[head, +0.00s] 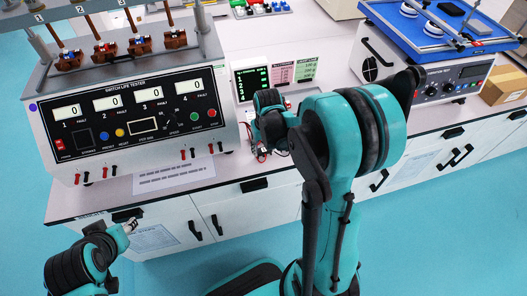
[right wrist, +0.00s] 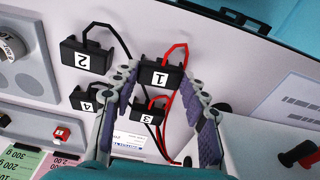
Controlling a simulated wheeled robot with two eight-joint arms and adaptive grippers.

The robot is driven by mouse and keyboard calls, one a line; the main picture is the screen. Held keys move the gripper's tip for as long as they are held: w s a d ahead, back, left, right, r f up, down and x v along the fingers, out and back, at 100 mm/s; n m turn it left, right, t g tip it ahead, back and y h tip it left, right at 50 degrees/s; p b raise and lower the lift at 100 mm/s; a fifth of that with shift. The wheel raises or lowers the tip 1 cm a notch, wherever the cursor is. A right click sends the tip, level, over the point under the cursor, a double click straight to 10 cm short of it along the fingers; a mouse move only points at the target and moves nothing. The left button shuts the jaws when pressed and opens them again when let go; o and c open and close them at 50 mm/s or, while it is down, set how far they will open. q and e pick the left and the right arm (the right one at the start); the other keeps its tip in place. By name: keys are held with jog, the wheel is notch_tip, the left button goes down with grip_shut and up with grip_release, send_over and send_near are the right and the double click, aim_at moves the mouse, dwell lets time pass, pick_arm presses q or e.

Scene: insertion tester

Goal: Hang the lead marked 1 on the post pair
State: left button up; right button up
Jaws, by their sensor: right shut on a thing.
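The lead marked 1 (right wrist: 161,76) is a black block with a white label and a red wire. In the right wrist view it sits between the fingertips of my right gripper (right wrist: 160,82), which is shut on it. In the head view my right gripper (head: 268,142) is low over the bench, partly hidden by its own arm. Red and black post pairs stick out low on the switch life tester's front, one at its right (head: 215,148); in the right wrist view posts show at the right edge (right wrist: 300,155). My left gripper (head: 130,225) is in front of the bench, its jaws unclear.
The switch life tester (head: 135,110) stands left; a small display unit (head: 250,82) stands behind my right gripper. A paper sheet (head: 174,176) lies before the tester.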

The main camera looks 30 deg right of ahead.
aim_at(264, 150)
jog(key=shift+r+p, duration=2.3)
jog(key=shift+r, duration=0.7)
notch_tip(264, 150, up, 12)
jog(key=p, duration=0.9)
jog(key=shift+f, duration=0.1)
jog(key=s+a+p, duration=0.1)
jog(key=s, duration=0.5)
jog(key=shift+s+a, duration=0.15)
jog(key=shift+a, duration=0.1)
jog(key=shift+a, duration=0.1)
